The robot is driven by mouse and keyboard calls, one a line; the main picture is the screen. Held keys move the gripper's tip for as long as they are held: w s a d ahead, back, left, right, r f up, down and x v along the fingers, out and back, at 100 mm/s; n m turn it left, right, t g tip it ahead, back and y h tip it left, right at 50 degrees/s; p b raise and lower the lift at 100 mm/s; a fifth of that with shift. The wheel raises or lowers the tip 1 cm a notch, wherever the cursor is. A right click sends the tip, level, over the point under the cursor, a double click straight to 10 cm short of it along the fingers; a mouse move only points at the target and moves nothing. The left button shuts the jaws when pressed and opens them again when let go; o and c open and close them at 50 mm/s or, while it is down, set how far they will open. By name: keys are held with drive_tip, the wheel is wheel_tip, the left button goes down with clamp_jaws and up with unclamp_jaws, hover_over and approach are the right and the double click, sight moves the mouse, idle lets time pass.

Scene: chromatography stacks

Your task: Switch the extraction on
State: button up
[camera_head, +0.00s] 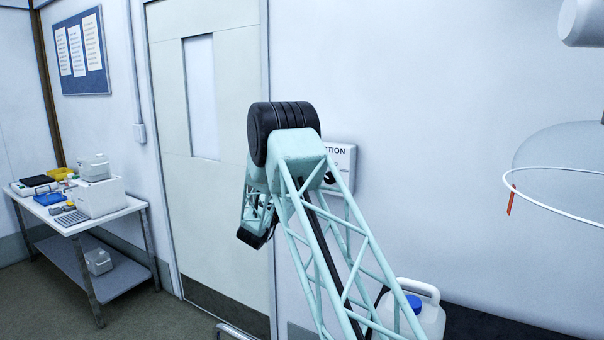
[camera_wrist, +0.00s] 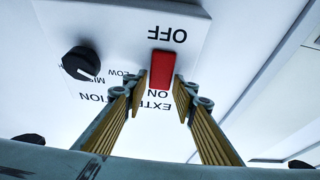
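The extraction panel (camera_head: 343,158) is a white box on the wall in the head view, partly covered by my arm. Only the end of its label, "CTION", shows there. In the wrist view the panel (camera_wrist: 115,35) appears upside down, with a red switch (camera_wrist: 161,68) between the words OFF and ON. A black knob (camera_wrist: 80,62) sits beside the switch in that view. My gripper (camera_wrist: 160,92) is open, its two fingertips apart on either side of the switch's ON end. Whether a fingertip touches the panel I cannot tell. In the head view my arm hides the fingers.
A closed door (camera_head: 215,150) is left of the panel. A white jug with a blue cap (camera_head: 425,315) stands below it, behind my arm. A clear hood (camera_head: 565,160) with a red tag hangs at right. A bench (camera_head: 140,205) with instruments stands at far left.

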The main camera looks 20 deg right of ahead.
drive_tip(key=shift+o, duration=1.2)
drive_tip(key=shift+s+a+f, duration=0.1)
drive_tip(key=v, duration=1.1)
drive_tip(key=shift+s+a, duration=0.25)
drive_tip(key=shift+f, duration=0.15)
